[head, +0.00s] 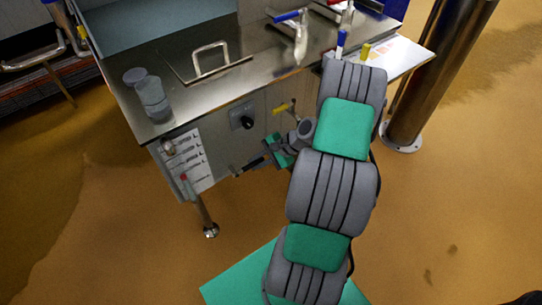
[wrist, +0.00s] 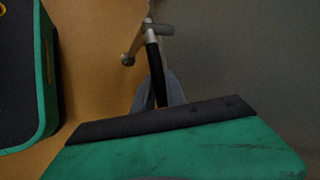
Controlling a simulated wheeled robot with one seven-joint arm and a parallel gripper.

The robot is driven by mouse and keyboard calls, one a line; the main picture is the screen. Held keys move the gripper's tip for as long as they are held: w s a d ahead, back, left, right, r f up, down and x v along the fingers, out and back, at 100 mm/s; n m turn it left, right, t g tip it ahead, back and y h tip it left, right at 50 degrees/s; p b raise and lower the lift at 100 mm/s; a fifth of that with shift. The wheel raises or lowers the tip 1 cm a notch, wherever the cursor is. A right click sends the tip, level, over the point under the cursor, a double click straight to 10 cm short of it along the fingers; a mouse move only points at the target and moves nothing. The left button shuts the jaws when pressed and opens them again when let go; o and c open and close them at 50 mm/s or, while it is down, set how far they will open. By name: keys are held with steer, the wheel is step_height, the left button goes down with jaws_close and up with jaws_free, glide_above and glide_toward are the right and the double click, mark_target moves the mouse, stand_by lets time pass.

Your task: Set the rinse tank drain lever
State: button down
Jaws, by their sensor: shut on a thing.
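A black-handled lever (head: 252,163) sticks out low on the front of the steel tank unit (head: 225,110). In the wrist view the lever (wrist: 154,62) runs from a metal pivot piece down between the fingers. My gripper (head: 268,152) is shut on the black handle, and its grey fingers (wrist: 158,97) lie on either side of it. The lever's inner end is at the picture's upper middle in the wrist view. A labelled plate (head: 190,158) is on the front panel to the left. Its text is too small to read.
A black knob (head: 242,121) and a yellow handle (head: 281,107) are on the panel above my gripper. A clear jar (head: 152,98) stands on the worktop. A steel post (head: 425,85) stands at right. The floor in front is open.

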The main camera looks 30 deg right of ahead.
steer(key=c, duration=1.6)
jaws_free()
steer(key=shift+f, duration=0.1)
steer(key=shift+c, duration=0.2)
steer(key=p+v, duration=0.2)
steer(key=v, duration=0.5)
steer(key=shift+s+d+r, duration=0.15)
steer(key=shift+d+r, duration=0.05)
steer(key=shift+r, duration=0.15)
